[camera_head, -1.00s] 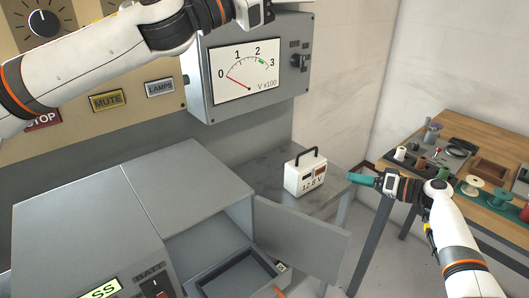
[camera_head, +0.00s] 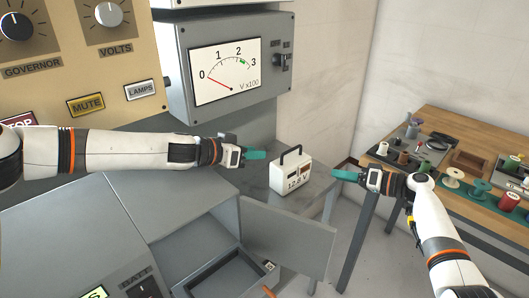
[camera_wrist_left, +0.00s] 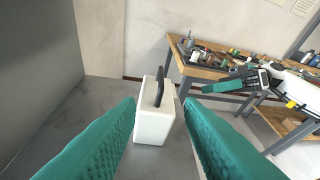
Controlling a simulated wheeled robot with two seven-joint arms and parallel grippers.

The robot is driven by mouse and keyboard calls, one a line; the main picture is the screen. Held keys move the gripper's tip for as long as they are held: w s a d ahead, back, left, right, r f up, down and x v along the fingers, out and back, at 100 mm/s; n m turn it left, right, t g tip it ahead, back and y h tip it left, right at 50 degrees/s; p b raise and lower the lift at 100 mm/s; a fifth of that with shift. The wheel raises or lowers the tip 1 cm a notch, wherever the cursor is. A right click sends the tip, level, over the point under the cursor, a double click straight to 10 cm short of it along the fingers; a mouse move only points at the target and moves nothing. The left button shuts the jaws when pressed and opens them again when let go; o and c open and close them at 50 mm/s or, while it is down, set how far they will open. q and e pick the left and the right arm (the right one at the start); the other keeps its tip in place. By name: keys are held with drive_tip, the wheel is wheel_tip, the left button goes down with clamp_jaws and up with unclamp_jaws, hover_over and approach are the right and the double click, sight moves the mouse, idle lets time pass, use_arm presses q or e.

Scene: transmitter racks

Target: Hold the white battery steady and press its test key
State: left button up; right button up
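The white battery (camera_head: 282,179) stands upright on a grey bench, with a black carry handle on top and a small dark panel and "V" reading on its front. My left gripper (camera_head: 256,153) points at the battery from the left, close but apart. In the left wrist view its teal fingers are spread and empty, with the battery (camera_wrist_left: 153,124) beyond them, between the tips. My right gripper (camera_head: 344,174) points at the battery from the right, with a gap between. Its teal fingers overlap, so their opening is unclear. The test key cannot be made out.
The grey bench (camera_head: 238,180) is bare around the battery. An open cabinet door (camera_head: 290,240) and drawer (camera_head: 222,280) stand in front. A meter box (camera_head: 180,75) hangs behind my left arm. A wooden table (camera_head: 450,125) with spools and tools is at right.

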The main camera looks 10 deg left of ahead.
sight(283, 153)
use_arm(q)
drive_tip(key=x, duration=1.1)
drive_tip(key=shift+w+d, duration=0.1)
drive_tip(key=shift+d, duration=0.1)
drive_tip(key=shift+c, duration=0.3)
clamp_jaws()
idle(1.2)
use_arm(e)
clamp_jaws()
idle(1.5)
